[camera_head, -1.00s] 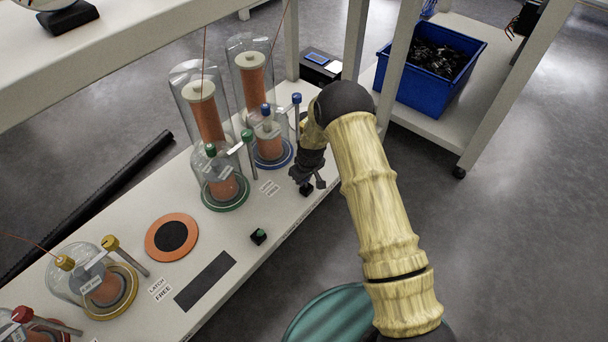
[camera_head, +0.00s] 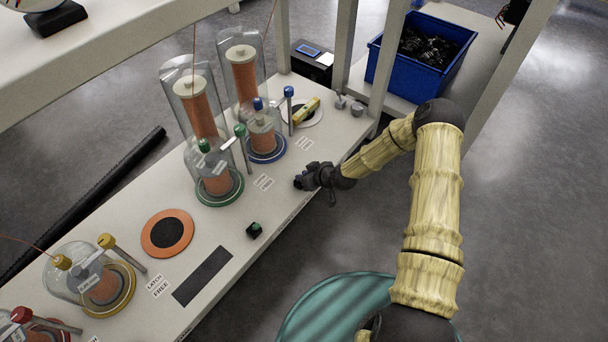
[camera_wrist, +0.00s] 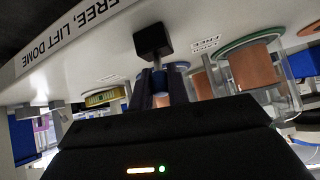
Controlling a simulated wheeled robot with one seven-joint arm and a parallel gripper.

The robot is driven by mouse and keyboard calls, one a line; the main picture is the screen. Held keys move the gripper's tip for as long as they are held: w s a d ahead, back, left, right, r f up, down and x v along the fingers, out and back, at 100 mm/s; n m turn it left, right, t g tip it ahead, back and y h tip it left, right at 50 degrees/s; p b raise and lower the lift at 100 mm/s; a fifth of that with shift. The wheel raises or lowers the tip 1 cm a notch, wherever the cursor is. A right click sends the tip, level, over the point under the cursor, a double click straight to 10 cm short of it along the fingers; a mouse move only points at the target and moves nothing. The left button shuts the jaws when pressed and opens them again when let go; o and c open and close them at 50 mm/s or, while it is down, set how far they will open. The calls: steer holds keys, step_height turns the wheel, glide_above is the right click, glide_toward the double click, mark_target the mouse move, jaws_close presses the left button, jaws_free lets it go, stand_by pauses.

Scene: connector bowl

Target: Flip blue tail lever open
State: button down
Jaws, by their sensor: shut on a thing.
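My gripper (camera_head: 303,182) is low over the front edge of the bench, right of the green-ringed dome. In the wrist view its fingers (camera_wrist: 163,88) are shut on a small blue piece (camera_wrist: 171,67), with a black block (camera_wrist: 152,40) just beyond the fingertips. In the head view the held piece is mostly hidden by the dark gripper. The blue-ringed dome (camera_head: 263,135) stands behind the gripper, with a blue-capped post (camera_head: 289,108) to its right. I cannot tell which part is the blue tail lever.
A black block with a green top (camera_head: 254,230) lies on the bench. A green-ringed dome (camera_head: 219,180), an orange disc (camera_head: 167,233) and a yellow-ringed dome (camera_head: 103,285) stand left. A blue bin (camera_head: 422,55) stands back right.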

steer(key=shift+w+d, duration=0.1)
stand_by(0.5)
steer(key=c, duration=1.3)
jaws_free()
steer(key=shift+f, duration=0.1)
steer(key=shift+c, duration=0.2)
steer(key=p+v, duration=0.8)
steer(key=v, duration=0.9)
steer(key=shift+s+d, duration=0.25)
steer(key=shift+s, duration=0.1)
steer(key=shift+f, duration=0.15)
